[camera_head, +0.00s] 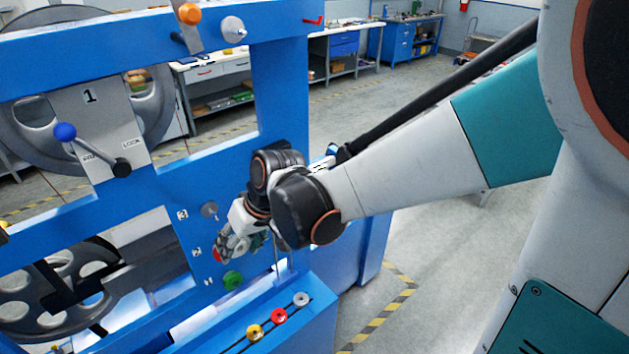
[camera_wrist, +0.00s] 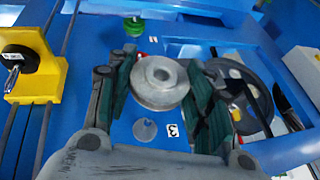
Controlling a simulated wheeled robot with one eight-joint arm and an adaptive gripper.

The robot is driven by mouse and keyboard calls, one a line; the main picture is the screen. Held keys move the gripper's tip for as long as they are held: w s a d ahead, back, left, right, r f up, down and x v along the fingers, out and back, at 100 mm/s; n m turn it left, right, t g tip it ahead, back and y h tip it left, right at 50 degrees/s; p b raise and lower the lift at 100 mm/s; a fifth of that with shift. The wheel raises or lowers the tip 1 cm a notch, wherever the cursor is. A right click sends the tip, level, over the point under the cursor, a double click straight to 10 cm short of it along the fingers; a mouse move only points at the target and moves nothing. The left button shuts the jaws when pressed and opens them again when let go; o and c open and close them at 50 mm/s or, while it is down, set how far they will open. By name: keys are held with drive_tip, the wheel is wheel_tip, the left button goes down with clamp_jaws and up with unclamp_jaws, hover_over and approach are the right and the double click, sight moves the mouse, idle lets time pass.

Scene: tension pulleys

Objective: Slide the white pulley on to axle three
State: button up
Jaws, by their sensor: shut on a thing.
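My gripper (camera_head: 236,240) is in front of the blue panel, beside the axles. In the wrist view my gripper (camera_wrist: 163,66) is shut on the white pulley (camera_wrist: 158,84), a pale grey-white grooved wheel with a centre hole facing the camera. Axle three (camera_head: 209,210) is a bare grey disc with a peg, beside the label 3 (camera_head: 182,215). In the wrist view axle three (camera_wrist: 145,130) shows just below the pulley, apart from it in the picture; the depth gap is hard to tell. The held pulley cannot be made out clearly in the head view.
A red pulley (camera_head: 217,254) sits by label 2, partly hidden by my gripper. A green pulley (camera_head: 232,280) sits below it. A ledge at the bottom carries yellow (camera_head: 255,331), red (camera_head: 279,315) and white (camera_head: 301,299) round parts. A yellow bracket (camera_wrist: 38,75) stands left in the wrist view.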

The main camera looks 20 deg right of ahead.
sight(213, 212)
drive_tip(key=shift+s+r, duration=0.1)
drive_tip(key=shift+r, duration=0.25)
drive_tip(key=w+a, duration=0.2)
drive_tip(key=w, duration=0.4)
drive_tip(key=shift+w, duration=0.35)
drive_tip(key=shift+w+a+b, duration=0.1)
drive_tip(key=shift+w+b, duration=0.1)
drive_tip(key=shift+b, duration=0.3)
idle(1.3)
drive_tip(key=shift+w, duration=0.2)
drive_tip(key=shift+w+a+b, duration=0.2)
drive_tip(key=shift+w, duration=0.45)
drive_tip(key=shift+w+a+b, duration=0.2)
drive_tip(key=shift+w, duration=0.4)
drive_tip(key=shift+w, duration=0.1)
idle(0.8)
drive_tip(key=shift+w+a, duration=0.25)
drive_tip(key=shift+w, duration=0.5)
drive_tip(key=shift+b, duration=0.3)
